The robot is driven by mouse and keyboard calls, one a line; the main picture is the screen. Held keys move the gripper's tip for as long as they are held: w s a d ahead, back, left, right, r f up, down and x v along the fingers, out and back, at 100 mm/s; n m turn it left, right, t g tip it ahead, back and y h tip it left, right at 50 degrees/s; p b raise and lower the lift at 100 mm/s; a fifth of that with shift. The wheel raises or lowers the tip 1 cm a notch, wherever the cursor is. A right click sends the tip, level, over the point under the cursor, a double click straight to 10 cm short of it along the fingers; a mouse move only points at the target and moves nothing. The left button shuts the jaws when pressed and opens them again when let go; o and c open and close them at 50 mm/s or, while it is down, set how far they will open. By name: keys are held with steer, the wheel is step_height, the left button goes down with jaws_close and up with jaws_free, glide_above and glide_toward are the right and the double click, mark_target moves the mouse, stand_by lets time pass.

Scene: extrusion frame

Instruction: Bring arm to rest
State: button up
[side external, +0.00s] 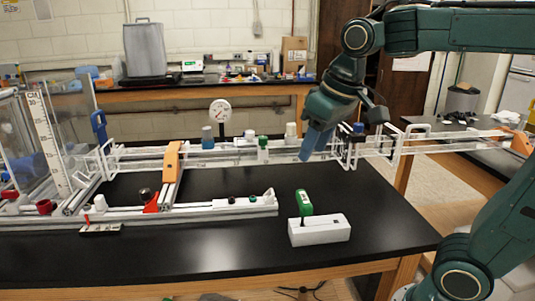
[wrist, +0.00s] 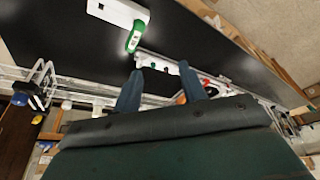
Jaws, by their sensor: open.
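My gripper (side external: 314,143) is in the air above the back rail of the extrusion frame, right of the middle of the side external view. Its two blue fingers point down. In the wrist view my gripper (wrist: 161,88) shows the fingers spread apart with nothing between them. The extrusion frame (side external: 215,208) of pale rails lies on the black table, left of and behind a white block. A green-handled tool (side external: 304,202) stands upright in the white block (side external: 319,231). The tool (wrist: 135,36) and block (wrist: 118,10) also show at the top of the wrist view, apart from my fingers.
Orange brackets (side external: 172,161) sit on the frame. White wire holders (side external: 387,143) and small bottles (side external: 263,148) line the back rail near my gripper. A round gauge (side external: 220,111) stands behind. The black table (side external: 375,215) is clear right of the white block.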

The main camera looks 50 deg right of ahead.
steer(key=s+f+t, duration=0.1)
steer(key=s+f, duration=0.4)
steer(key=s, duration=0.6)
steer(key=shift+a+f+n+t, duration=0.2)
steer(key=shift+f+n+t, duration=0.1)
steer(key=shift+f+t, duration=0.1)
